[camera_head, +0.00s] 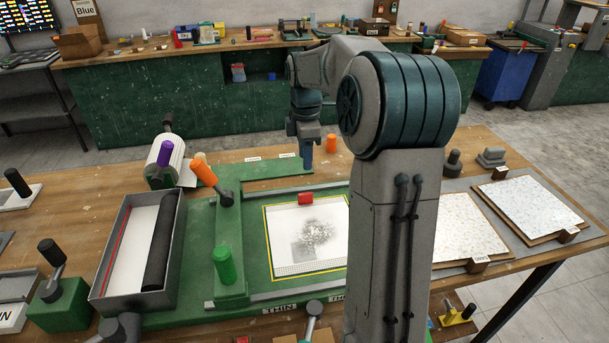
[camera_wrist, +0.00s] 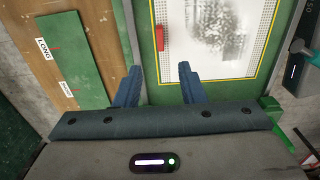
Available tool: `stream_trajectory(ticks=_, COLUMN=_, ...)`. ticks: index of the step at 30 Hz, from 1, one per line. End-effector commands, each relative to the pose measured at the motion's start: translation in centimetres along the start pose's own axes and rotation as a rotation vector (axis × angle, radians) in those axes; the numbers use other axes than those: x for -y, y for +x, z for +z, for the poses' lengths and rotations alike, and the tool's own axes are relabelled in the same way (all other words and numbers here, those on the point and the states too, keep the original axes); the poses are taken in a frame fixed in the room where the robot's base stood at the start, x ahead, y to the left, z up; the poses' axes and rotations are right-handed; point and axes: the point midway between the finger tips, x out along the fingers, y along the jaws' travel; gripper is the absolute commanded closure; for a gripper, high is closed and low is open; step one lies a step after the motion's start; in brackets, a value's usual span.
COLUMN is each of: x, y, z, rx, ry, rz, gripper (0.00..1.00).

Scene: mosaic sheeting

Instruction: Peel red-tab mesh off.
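The white mesh sheet (camera_head: 290,240) lies flat inside a yellow outline on the green fixture, with a grey speckled patch near its middle. Its red tab (camera_head: 306,198) sits at the sheet's far edge. In the wrist view the red tab (camera_wrist: 160,39) is ahead of my fingers, beside the sheet's edge, and the sheet (camera_wrist: 225,62) extends to the right. My gripper (camera_wrist: 156,84) is open and empty, its two blue fingers apart. In the head view my gripper (camera_head: 306,158) hangs beyond the tab, above the green strip. My arm hides the sheet's right side.
A grey tray (camera_head: 112,240) with a black roller stands left of the fixture. Orange (camera_head: 203,170) and green (camera_head: 224,264) handles rise from the green crossbar. An orange peg (camera_head: 331,143) stands near my gripper. Speckled boards (camera_head: 528,204) lie at right.

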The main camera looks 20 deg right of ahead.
Motion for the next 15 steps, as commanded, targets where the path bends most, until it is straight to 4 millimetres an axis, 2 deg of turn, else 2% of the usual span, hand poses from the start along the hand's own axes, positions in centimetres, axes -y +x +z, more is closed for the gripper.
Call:
stream_trajectory(ticks=9, x=0.1, y=6.3, z=0.0, rx=0.0, ry=0.001, rz=-0.004, gripper=0.64)
stream_trajectory(ticks=15, x=0.1, y=9.6, z=0.0, rx=0.001, ry=0.001, rz=-0.003, gripper=0.64)
